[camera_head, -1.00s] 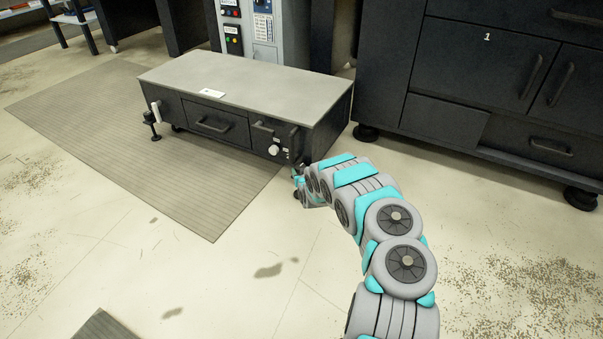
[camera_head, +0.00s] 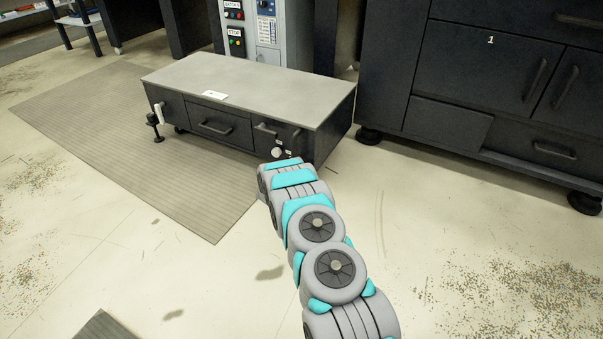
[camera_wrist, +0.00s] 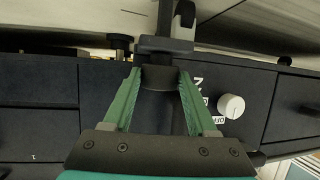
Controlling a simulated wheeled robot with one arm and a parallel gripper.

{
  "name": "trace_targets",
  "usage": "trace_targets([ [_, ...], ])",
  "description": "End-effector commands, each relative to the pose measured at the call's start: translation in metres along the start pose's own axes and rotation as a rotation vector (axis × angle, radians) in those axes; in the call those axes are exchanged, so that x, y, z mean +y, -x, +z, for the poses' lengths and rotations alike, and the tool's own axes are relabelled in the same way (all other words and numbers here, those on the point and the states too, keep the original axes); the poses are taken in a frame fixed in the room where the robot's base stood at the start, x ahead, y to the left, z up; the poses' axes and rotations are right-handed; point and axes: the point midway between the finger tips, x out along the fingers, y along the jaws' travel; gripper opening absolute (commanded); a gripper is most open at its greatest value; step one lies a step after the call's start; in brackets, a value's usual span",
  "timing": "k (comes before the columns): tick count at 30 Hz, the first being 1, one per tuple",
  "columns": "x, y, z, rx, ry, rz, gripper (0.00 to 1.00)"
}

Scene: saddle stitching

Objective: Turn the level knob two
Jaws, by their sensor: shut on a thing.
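The dark level knob (camera_wrist: 160,76) is in the upper middle of the wrist view, a round black piece on a dark post. The green fingers of my gripper (camera_wrist: 159,82) are on both sides of it, and my gripper is shut on it. In the head view my arm hides the gripper and this knob, at the right front end of the low black cabinet (camera_head: 228,130). Another black levelling foot (camera_head: 153,120) stands at the cabinet's left end.
A white round switch knob (camera_wrist: 231,106) with an OFF label is on the cabinet front, right of my fingers; it also shows in the head view (camera_head: 277,153). A large black machine (camera_head: 465,65) stands at the right. Open floor lies in front.

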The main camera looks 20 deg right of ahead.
Motion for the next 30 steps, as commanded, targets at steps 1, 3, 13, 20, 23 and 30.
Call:
trace_targets([
  [1, -0.0028, 0.0012, -0.0022, 0.002, -0.011, 0.018, 0.02],
  [3, -0.0038, 0.0013, -0.0012, 0.001, -0.021, 0.045, 0.02],
  [13, -0.0042, 0.0001, -0.0004, 0.0, -0.059, 0.138, 0.02],
  [20, -0.0034, -0.0009, -0.0011, 0.001, -0.069, 0.161, 0.02],
  [23, -0.0034, -0.0009, -0.0009, 0.001, -0.069, 0.163, 0.02],
  [30, -0.0035, -0.0009, -0.001, 0.001, -0.069, 0.163, 0.02],
])
